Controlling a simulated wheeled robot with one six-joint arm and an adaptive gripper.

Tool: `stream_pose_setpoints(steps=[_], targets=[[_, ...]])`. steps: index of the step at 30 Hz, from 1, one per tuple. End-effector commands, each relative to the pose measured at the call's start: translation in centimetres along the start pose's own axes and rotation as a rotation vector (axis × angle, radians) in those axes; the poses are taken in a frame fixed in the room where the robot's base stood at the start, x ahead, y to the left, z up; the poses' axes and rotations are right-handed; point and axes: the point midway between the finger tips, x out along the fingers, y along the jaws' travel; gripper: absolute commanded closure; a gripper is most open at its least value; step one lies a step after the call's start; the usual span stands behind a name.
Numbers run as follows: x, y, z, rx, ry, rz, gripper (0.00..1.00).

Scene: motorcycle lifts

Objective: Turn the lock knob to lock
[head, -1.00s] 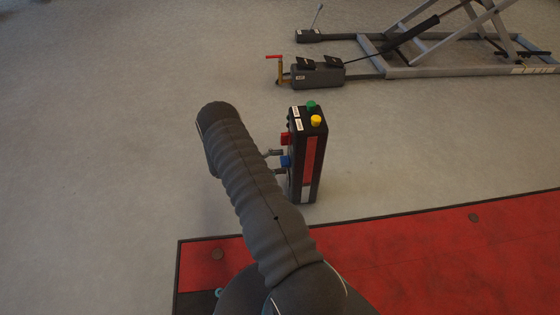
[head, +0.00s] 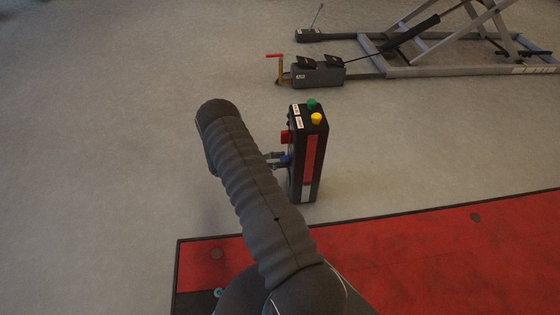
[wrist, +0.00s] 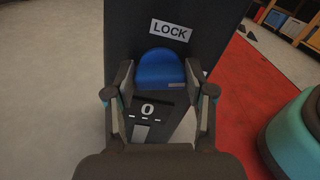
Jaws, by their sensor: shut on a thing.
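The blue lock knob (wrist: 160,70) is on the face of a dark control box, below a white LOCK label (wrist: 170,30) in the wrist view. My gripper (wrist: 159,88) has one finger on each side of the knob and is shut on it. A dial plate marked 0 (wrist: 148,110) shows below the knob. In the head view, the control box (head: 312,155) stands upright, with the blue knob (head: 285,160) on its left side and my gripper (head: 277,160) at it. My arm hides part of that side.
A red knob (head: 285,137) sits above the blue one. Green (head: 311,104) and yellow (head: 316,118) buttons are on the box top. A red mat (head: 400,250) lies in front. A grey lift (head: 450,70) stands behind. The floor at left is clear.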

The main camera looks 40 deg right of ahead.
Motion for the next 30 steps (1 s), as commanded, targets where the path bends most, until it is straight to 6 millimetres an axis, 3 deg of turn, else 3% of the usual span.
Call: stream_pose_setpoints(steps=[30], targets=[[0.09, 0.09, -0.27, -0.963, 0.001, -0.008, 0.81]])
